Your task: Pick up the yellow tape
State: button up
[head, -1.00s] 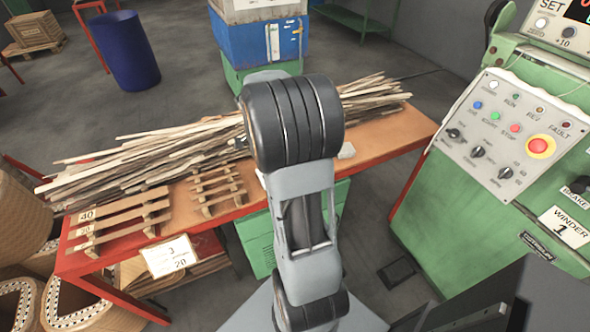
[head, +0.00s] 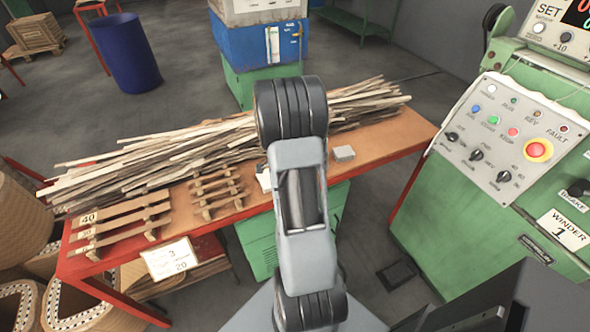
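No yellow tape can be made out in the head view. My arm rises from the bottom middle and hides part of the workbench (head: 385,143) behind it. My gripper does not show; only the arm links and joints are in view. A small grey block (head: 343,153) lies on the bench just right of my arm. A small white item (head: 264,179) shows at the arm's left edge, partly hidden.
A long pile of wooden strips (head: 150,160) covers the bench's back. Wooden racks (head: 120,218) stand at its front left. A green winder machine (head: 490,190) stands at right, a blue bin (head: 130,55) at back left. Coils (head: 70,300) stand at lower left.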

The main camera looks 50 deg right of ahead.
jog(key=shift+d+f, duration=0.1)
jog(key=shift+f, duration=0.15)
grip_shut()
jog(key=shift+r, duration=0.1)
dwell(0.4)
